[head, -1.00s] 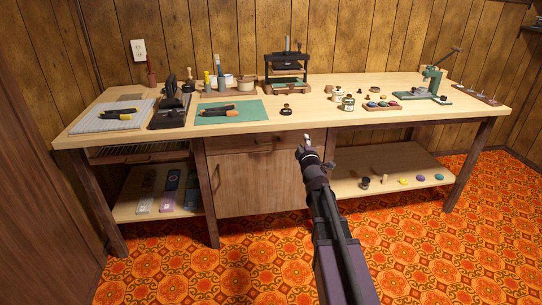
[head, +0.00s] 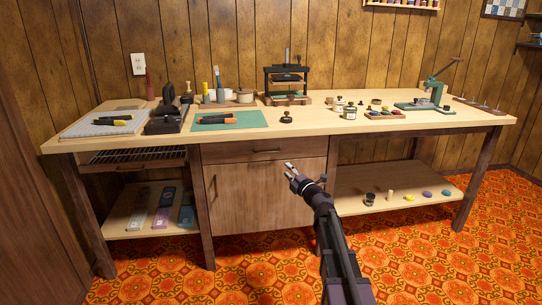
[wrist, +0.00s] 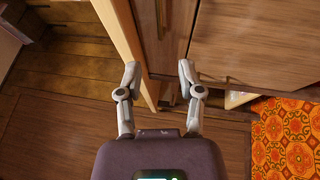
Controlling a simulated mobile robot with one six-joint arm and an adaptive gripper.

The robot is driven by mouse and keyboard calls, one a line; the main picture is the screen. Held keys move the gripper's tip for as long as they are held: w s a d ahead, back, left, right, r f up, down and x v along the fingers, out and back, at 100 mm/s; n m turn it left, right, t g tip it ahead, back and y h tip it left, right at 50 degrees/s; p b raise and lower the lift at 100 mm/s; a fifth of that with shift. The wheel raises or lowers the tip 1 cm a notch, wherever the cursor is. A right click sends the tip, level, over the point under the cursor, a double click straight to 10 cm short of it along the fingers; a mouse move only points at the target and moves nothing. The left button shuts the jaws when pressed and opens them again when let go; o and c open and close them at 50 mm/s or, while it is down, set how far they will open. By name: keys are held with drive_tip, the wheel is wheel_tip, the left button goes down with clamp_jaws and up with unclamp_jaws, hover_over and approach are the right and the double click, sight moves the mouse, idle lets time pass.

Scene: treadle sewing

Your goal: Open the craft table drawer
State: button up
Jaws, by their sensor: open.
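The craft table drawer (head: 230,155) is a brown wooden front with a dark bar handle (head: 267,151), under the tabletop. It looks shut. In the head view my gripper (head: 289,172) is open and empty, just below and right of the handle, in front of the cabinet door's upper edge. In the wrist view my gripper (wrist: 159,70) has its fingers spread wide. The drawer front (wrist: 176,40) shows beyond and between the fingertips, with its handle (wrist: 161,14) near the top edge. The fingers do not enclose the handle.
The cabinet door (head: 250,200) is below the drawer. The pale tabletop (head: 320,130) overhangs it and holds a green mat (head: 250,124), a press and small jars. A lower shelf (head: 400,180) with small items is at right. Patterned floor in front is clear.

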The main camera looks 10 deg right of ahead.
drive_tip(key=p+x, duration=0.2)
drive_tip(key=x, duration=1.2)
drive_tip(key=shift+s, duration=0.1)
idle(0.3)
